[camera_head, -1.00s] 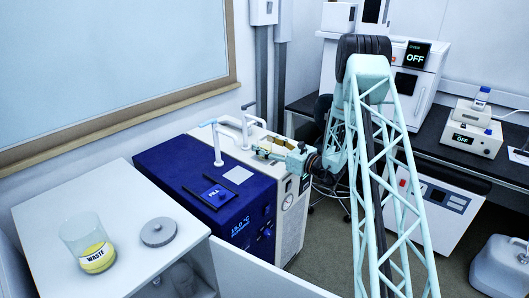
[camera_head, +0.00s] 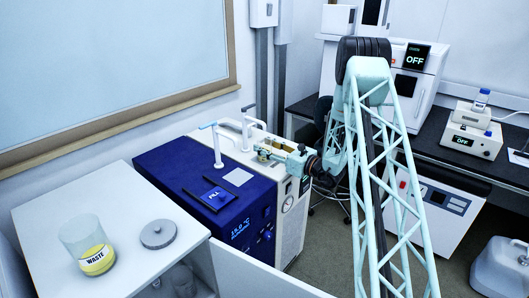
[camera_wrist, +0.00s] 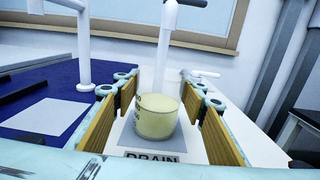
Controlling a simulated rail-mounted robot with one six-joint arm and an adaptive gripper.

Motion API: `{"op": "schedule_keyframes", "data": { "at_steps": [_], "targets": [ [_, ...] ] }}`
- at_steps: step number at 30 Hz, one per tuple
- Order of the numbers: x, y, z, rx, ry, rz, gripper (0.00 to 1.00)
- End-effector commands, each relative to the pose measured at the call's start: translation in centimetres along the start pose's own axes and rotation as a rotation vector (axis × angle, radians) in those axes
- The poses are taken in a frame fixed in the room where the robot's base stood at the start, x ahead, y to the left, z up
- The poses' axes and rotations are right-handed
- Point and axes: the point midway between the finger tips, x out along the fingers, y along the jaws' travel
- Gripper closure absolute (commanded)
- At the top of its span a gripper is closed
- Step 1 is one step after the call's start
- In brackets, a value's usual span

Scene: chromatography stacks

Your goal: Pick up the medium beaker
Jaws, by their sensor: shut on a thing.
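The beaker (camera_wrist: 158,118) is clear glass with pale yellow liquid in its lower part. In the wrist view it stands upright between the two finger pads of my gripper (camera_wrist: 165,112). My gripper is shut on it, over a plate labelled DRAIN (camera_wrist: 153,157); I cannot tell whether its base touches the plate. In the head view my gripper (camera_head: 268,155) is at the white top beside the blue unit, and the beaker is mostly hidden by the fingers.
A blue unit (camera_head: 185,170) with white taps stands left of my gripper; a tap's white post (camera_wrist: 167,48) rises behind the beaker. A white cabinet (camera_head: 120,190) at front left carries a WASTE beaker (camera_head: 97,262) and a grey round lid (camera_head: 158,233).

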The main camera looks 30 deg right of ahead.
Motion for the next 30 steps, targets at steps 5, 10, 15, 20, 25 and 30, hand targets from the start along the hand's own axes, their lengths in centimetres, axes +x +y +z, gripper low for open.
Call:
{"op": "schedule_keyframes", "data": {
  "at_steps": [5, 10, 15, 20, 25, 30],
  "targets": [
    [0.0, 0.0, 0.1, 0.000, 0.000, 0.000, 0.75],
    [0.0, 0.0, 0.2, 0.000, 0.000, 0.000, 0.75],
    [0.0, 0.0, 0.5, 0.000, -0.001, 0.000, 0.75],
    [0.0, 0.0, 0.9, -0.001, -0.001, 0.000, 0.75],
    [0.0, 0.0, 1.6, -0.001, -0.001, 0.000, 0.75],
    [0.0, 0.0, 2.5, 0.000, 0.000, 0.000, 0.75]
  ]
}}
